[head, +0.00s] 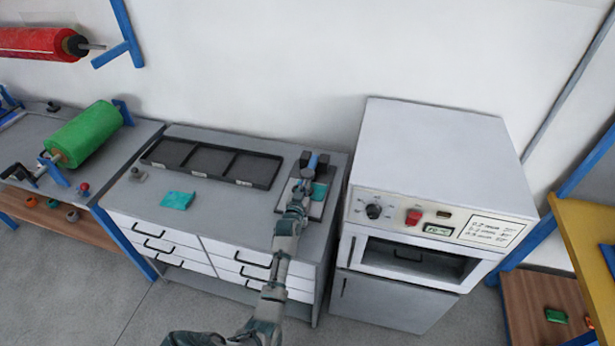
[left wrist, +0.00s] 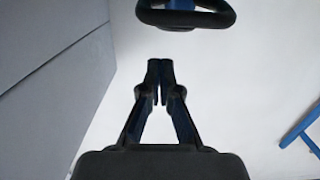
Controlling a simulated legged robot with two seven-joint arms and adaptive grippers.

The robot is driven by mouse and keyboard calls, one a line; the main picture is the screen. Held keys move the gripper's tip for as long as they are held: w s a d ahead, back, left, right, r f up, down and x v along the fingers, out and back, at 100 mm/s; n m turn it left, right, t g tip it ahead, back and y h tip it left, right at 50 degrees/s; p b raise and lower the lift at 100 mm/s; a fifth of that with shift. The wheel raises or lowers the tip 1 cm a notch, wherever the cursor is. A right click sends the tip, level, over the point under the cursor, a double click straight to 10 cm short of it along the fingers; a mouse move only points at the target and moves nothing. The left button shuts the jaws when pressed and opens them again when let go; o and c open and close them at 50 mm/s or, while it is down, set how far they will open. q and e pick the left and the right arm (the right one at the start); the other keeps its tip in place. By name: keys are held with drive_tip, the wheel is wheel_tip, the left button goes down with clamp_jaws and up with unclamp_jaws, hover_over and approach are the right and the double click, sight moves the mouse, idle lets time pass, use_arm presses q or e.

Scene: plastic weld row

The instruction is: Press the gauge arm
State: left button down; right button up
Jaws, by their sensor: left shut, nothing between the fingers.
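The gauge (head: 315,210) stands at the right end of the grey-topped drawer cabinet, with a teal piece (head: 319,191) on it. My left gripper (head: 305,168) is over the gauge, shut and empty. In the left wrist view its fingertips (left wrist: 160,66) are together. A black rounded handle with a blue stem (left wrist: 186,16), seemingly the gauge arm's, lies ahead of them at the top of that view, with a visible gap in the picture. Contact cannot be told. My right gripper is not in view.
A black three-part tray (head: 212,162) and a teal sheet (head: 178,200) lie on the cabinet. A white oven (head: 440,160) with a dial and red switch stands close at the right. A green roll (head: 84,134) is on the bench at left.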

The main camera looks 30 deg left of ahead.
use_arm(q)
drive_tip(key=shift+s+d+f, duration=0.15)
drive_tip(key=shift+d+f, duration=0.1)
drive_tip(key=shift+f, duration=0.45)
drive_tip(key=shift+s+d+f, duration=0.15)
drive_tip(key=shift+d+f, duration=0.1)
drive_tip(key=shift+f, duration=0.5)
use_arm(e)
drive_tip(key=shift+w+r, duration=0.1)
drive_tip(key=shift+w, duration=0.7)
use_arm(q)
drive_tip(key=shift+a+f, duration=0.1)
drive_tip(key=shift+a, duration=0.2)
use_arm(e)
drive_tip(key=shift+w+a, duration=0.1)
use_arm(q)
drive_tip(key=f+v, duration=0.1)
drive_tip(key=v, duration=1.1)
drive_tip(key=shift+r, duration=0.4)
